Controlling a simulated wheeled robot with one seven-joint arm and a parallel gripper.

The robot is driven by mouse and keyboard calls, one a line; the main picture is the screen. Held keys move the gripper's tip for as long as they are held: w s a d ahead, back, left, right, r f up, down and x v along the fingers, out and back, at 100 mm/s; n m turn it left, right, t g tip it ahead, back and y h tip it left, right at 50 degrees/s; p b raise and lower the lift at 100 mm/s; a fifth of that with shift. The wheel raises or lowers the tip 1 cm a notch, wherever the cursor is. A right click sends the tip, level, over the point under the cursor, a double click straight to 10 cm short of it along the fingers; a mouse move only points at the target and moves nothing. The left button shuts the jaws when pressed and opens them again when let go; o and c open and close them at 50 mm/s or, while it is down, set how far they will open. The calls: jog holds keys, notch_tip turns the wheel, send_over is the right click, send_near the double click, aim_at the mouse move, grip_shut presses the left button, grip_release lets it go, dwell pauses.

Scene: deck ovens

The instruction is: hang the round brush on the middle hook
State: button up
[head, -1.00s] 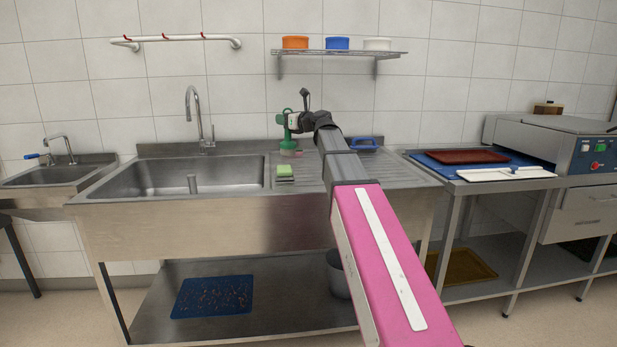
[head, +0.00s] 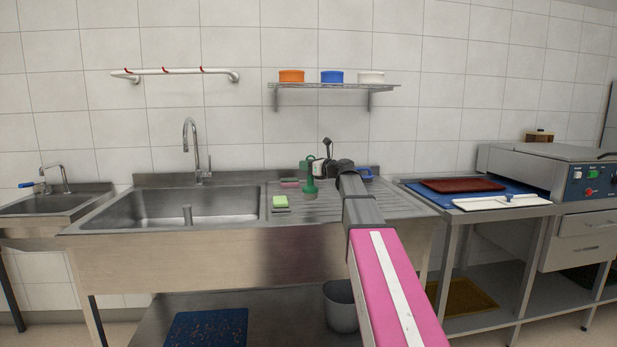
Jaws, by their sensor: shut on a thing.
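In the head view, a white rail on the tiled wall at the upper left bears three red hooks; the middle hook (head: 165,70) is bare, as are the others. My gripper (head: 316,167) is over the ridged drainboard right of the sink basin. It is shut on a green thing with a wider lower end, which looks like the round brush (head: 309,183). The brush is roughly upright, low over the drainboard; whether it touches the metal I cannot tell. The fingertips are small and partly hidden by the brush. The brush is well to the right of and below the hooks.
A green sponge (head: 281,202) and a small pinkish thing (head: 289,183) lie on the drainboard, left of the brush. A tall tap (head: 190,145) stands behind the basin. A wire shelf (head: 332,86) with orange, blue and white tubs is above. A blue item (head: 364,173) lies behind my arm.

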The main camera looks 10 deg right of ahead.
aim_at(311, 177)
jog(key=shift+d+f, duration=0.3)
jog(key=shift+f, duration=0.05)
notch_tip(311, 177, down, 3)
jog(key=shift+f, duration=0.2)
jog(key=o, duration=0.9)
